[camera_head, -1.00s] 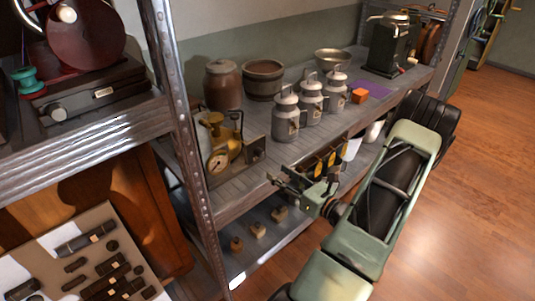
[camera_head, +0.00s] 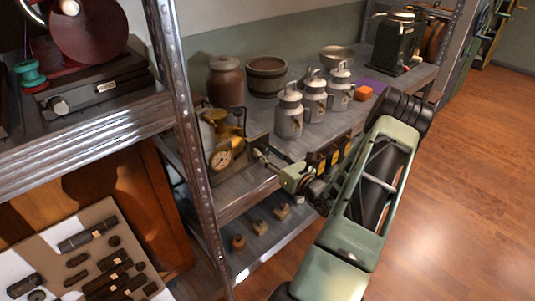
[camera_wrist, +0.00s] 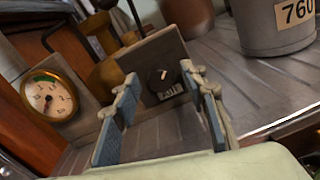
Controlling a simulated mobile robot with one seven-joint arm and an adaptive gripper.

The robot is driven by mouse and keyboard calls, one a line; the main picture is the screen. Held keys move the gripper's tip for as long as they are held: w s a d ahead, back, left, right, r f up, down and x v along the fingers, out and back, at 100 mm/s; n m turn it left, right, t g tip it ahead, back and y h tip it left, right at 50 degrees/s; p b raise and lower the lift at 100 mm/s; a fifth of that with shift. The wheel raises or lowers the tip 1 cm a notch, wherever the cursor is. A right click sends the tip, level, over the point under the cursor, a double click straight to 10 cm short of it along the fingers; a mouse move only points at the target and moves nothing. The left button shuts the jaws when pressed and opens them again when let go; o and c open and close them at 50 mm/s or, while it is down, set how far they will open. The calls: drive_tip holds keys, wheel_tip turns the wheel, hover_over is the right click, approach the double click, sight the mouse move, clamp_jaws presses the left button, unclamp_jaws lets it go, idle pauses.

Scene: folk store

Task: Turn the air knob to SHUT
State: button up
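The air knob (camera_wrist: 158,80) is a small dark round knob with a pale pointer line, on the grey front plate (camera_wrist: 155,55) of a brass device. I cannot tell whether either finger touches the knob. In the head view my gripper (camera_head: 262,158) is at the right side of the brass device (camera_head: 228,135), and the knob is hidden there.
A round gauge (camera_wrist: 48,97) sits left of the plate. Several grey metal cans (camera_head: 289,112) stand right of the device, one labelled 760 in the wrist view (camera_wrist: 270,25). A rack post (camera_head: 182,110) rises to the left. An orange block (camera_head: 363,93) lies farther back.

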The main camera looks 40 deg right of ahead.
clamp_jaws()
